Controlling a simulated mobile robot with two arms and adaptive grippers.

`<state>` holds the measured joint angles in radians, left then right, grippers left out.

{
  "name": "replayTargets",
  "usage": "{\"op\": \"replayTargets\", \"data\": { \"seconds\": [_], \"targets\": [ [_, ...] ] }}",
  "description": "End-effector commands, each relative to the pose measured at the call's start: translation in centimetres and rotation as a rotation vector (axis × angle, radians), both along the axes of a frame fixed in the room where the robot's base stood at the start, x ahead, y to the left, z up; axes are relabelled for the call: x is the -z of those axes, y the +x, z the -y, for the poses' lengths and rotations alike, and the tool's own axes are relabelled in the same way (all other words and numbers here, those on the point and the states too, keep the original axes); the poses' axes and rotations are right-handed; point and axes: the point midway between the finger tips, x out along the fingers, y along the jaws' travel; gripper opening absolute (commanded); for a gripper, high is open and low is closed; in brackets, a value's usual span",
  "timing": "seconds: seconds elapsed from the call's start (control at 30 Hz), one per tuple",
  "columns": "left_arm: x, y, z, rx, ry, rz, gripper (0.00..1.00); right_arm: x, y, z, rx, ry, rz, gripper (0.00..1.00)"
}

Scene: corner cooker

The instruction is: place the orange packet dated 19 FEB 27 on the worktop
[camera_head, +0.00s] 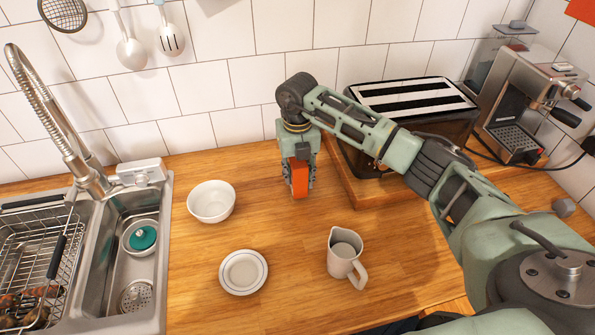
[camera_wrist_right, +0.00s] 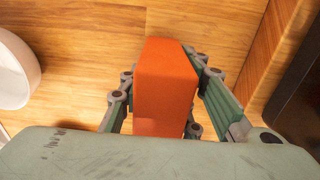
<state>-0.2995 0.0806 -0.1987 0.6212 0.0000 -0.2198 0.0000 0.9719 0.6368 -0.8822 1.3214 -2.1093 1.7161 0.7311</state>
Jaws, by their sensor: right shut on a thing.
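The orange packet (camera_head: 299,178) is upright between the fingers of my right gripper (camera_head: 299,184), which is shut on it. In the right wrist view the packet (camera_wrist_right: 164,85) fills the space between the two green fingers of the right gripper (camera_wrist_right: 165,105). No date can be read on its visible faces. The wooden worktop (camera_head: 290,235) lies below it; I cannot tell whether the packet's lower end touches the wood. My left gripper is not in view.
A white bowl (camera_head: 211,201) stands left of the packet, with a small plate (camera_head: 243,272) and a jug (camera_head: 345,258) nearer. A toaster (camera_head: 425,140) on a wooden board (camera_head: 375,200) is close on the right. The sink (camera_head: 140,270) is at left. Bare worktop lies between bowl and jug.

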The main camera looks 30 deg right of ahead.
Motion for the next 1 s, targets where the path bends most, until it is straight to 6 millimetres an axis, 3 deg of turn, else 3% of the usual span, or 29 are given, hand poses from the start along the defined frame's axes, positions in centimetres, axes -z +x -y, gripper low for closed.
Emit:
{"op": "replayTargets", "data": {
  "seconds": [0.1,0.47,0.5,0.7,1.0],
  "targets": [
    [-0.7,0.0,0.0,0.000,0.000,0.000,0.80,0.8,0.0,0.0,0.000,0.002,0.001,0.00],
    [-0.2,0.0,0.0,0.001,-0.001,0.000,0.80,1.4,0.1,0.0,-0.001,0.001,0.003,0.00],
    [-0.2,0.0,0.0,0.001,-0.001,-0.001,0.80,1.4,0.0,0.0,0.000,0.000,0.002,0.32],
    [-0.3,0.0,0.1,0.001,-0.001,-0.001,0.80,1.3,0.0,0.0,0.000,0.001,0.001,0.50],
    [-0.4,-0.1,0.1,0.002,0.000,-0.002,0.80,1.2,0.0,0.0,0.000,0.001,0.001,0.50]
  ]
}}
